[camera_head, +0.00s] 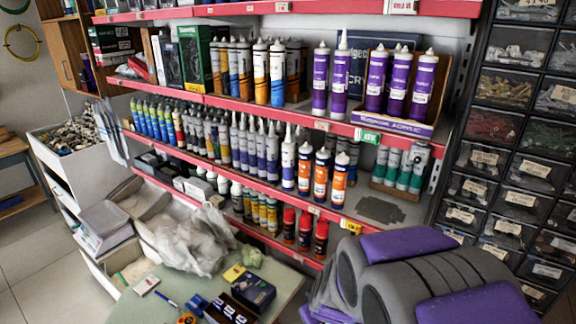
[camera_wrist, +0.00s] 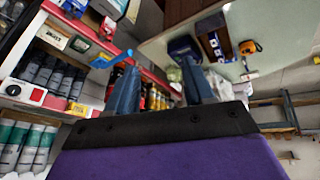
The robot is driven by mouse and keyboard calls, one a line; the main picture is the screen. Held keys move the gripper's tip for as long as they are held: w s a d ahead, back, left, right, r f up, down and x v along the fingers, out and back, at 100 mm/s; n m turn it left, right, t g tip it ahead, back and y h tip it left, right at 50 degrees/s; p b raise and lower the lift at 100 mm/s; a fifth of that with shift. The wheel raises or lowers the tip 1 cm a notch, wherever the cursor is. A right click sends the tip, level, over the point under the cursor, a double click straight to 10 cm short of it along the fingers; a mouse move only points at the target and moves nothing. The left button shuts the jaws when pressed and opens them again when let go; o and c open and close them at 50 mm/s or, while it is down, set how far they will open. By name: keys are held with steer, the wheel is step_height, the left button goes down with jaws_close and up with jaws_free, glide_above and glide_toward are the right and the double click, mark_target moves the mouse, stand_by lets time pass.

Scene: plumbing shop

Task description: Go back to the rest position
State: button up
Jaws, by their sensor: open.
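My gripper (camera_wrist: 160,68) shows in the wrist view with its two blue-grey fingers apart. Nothing is held between them. The shelves of tubes and cans lie behind and to the left of the fingers in that view, and the tabletop shows above right. In the head view my purple and grey arm is folded at the lower right, in front of the shelves. The fingers cannot be made out in the head view.
Red-edged shelves (camera_head: 236,103) hold tubes, cans and boxes. A drawer cabinet (camera_head: 508,150) stands at the right, near my arm. A pale green table (camera_head: 150,305) at the front bears small boxes and a plastic bag (camera_head: 190,245). Bare floor (camera_head: 30,255) shows at the left.

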steer(key=s+d+r+m+g+b, duration=0.2)
steer(key=s+d+r+m+g, duration=0.1)
steer(key=s, duration=1.1)
steer(key=s+d+r+m+g+h+b, duration=0.1)
steer(key=s+d+r+m+g, duration=0.2)
steer(key=s, duration=1.2)
steer(key=shift+d+r+g+b, duration=0.35)
steer(key=shift+d+r+g, duration=0.15)
steer(key=shift+d, duration=0.1)
steer(key=shift+w, duration=0.1)
steer(key=shift+c, duration=0.4)
